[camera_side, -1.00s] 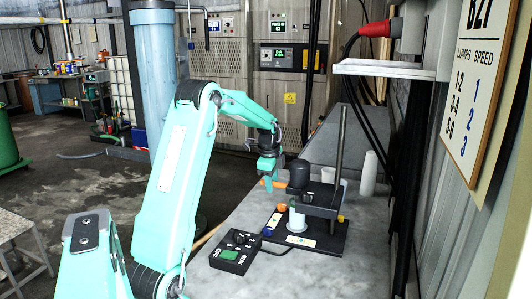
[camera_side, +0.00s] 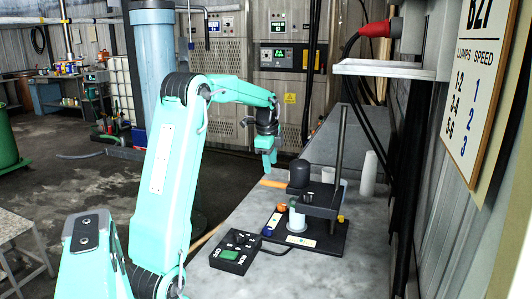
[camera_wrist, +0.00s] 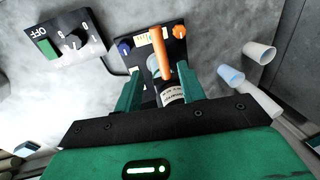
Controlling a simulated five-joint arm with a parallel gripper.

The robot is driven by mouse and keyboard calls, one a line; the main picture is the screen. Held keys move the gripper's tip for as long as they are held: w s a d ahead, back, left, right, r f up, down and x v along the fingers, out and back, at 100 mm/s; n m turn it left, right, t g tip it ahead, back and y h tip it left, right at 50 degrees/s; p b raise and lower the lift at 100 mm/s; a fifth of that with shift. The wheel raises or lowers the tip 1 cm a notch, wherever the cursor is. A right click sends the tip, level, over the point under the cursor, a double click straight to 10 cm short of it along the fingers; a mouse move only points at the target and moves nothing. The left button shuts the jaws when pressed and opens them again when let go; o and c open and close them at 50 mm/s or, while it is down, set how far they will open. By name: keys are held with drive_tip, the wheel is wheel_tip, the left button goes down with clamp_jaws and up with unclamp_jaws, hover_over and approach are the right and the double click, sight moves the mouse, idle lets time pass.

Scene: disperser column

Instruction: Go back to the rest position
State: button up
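My gripper (camera_side: 267,168) hangs above the bench, pointing down, just left of the disperser head and apart from it. In the wrist view its two green fingers (camera_wrist: 158,85) are spread with nothing held between them. The disperser's dark motor head (camera_side: 298,174) is on a column over a black base (camera_side: 322,238). Its orange handle (camera_side: 272,184) sticks out to the left below my gripper; it also shows in the wrist view (camera_wrist: 162,52). A white cup (camera_side: 297,220) stands on the base under the head.
A wall shelf (camera_side: 390,68) and a speed sign (camera_side: 475,80) are at the right. The air above the handle is clear.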

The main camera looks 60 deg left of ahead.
idle(0.3)
drive_tip(key=s+d+r+n+t, duration=0.1)
drive_tip(key=s+d+r+n, duration=0.15)
drive_tip(key=d, duration=0.75)
drive_tip(key=s+d+r+n+t, duration=0.1)
drive_tip(key=s+d+r+n, duration=0.15)
drive_tip(key=d, duration=0.75)
drive_tip(key=s+d+f+n+t+h, duration=0.1)
drive_tip(key=s+d+n, duration=0.3)
drive_tip(key=s+d, duration=0.7)
drive_tip(key=shift+s+d+f+t, duration=0.2)
drive_tip(key=shift+d+f+t, duration=0.3)
drive_tip(key=shift+d+f, duration=0.55)
drive_tip(key=shift+o, duration=0.2)
drive_tip(key=shift+d+r, duration=0.15)
